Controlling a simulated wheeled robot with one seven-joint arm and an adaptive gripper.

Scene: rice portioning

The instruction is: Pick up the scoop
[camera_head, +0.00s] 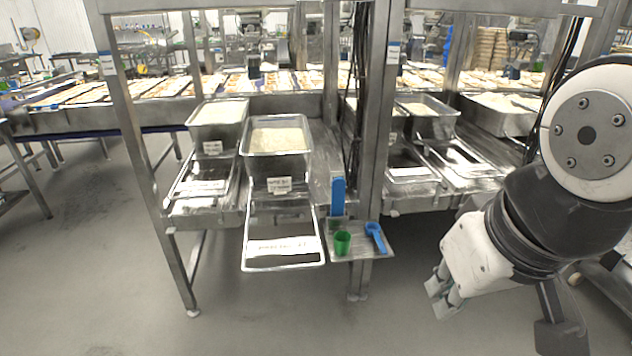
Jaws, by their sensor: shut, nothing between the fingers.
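A blue scoop (375,237) with a round head and short handle lies on a small metal shelf (362,254) at the front of the steel frame. A green cup-shaped scoop (342,243) stands on the same shelf, left of the blue one. My gripper (438,296) is at the lower right, in front of the shelf and to its right, pointing down and left. It is apart from both scoops, shut and empty.
Metal bins of rice (278,137) stand on the frame behind an empty metal tray (283,266). A blue upright piece (338,196) stands behind the green cup. A steel post (374,130) rises behind the shelf. The floor in front is clear.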

